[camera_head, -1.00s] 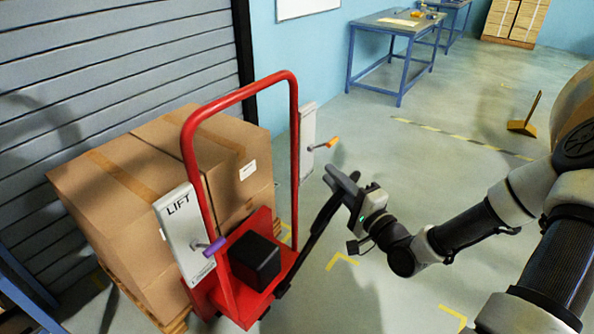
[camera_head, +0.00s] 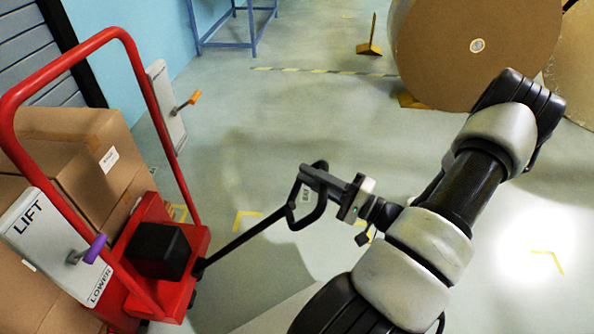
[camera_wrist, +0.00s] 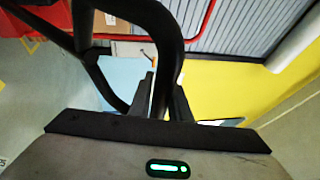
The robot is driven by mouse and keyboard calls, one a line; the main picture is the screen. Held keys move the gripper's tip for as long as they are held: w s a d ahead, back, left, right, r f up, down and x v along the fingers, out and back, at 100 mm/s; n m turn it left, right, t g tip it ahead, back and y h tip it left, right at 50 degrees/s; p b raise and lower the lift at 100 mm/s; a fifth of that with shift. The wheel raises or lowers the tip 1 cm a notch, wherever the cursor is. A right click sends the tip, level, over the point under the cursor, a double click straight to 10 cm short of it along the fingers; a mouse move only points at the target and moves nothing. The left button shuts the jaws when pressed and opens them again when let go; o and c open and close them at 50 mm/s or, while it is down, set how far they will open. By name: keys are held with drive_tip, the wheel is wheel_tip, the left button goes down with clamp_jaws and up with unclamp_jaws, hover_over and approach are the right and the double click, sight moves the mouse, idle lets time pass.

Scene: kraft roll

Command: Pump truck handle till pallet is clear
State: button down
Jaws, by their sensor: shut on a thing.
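The red pallet truck (camera_head: 165,205) stands at left in the head view. Its black handle (camera_head: 245,238) slopes up to the right from the truck and ends in a loop. My gripper (camera_head: 314,178) is shut on the top bar of that loop. In the wrist view my gripper's fingers (camera_wrist: 163,95) close around the black handle loop (camera_wrist: 120,12). A LIFT/LOWER panel (camera_head: 40,235) has a lever with a purple knob (camera_head: 95,248), which sits nearer LOWER than LIFT. Cardboard boxes (camera_head: 70,150) sit behind the truck's frame. The pallet is out of view.
A second grey panel (camera_head: 160,95) has an orange-tipped lever (camera_head: 190,99). Large brown rolls (camera_head: 450,50) stand at back right, with a chock (camera_head: 369,46) on the floor. A blue workbench (camera_head: 225,42) stands at the back. The floor right of the truck is open.

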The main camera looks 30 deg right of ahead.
drive_tip(key=shift+f, duration=0.5)
drive_tip(key=c, duration=1.6)
unclamp_jaws()
drive_tip(key=shift+w, duration=0.1)
drive_tip(key=shift+c, duration=0.2)
drive_tip(key=shift+r, duration=0.1)
drive_tip(key=p+v, duration=0.2)
drive_tip(key=v, duration=1.5)
drive_tip(key=shift+s, duration=0.2)
drive_tip(key=shift+d+r, duration=0.1)
drive_tip(key=shift+d, duration=0.05)
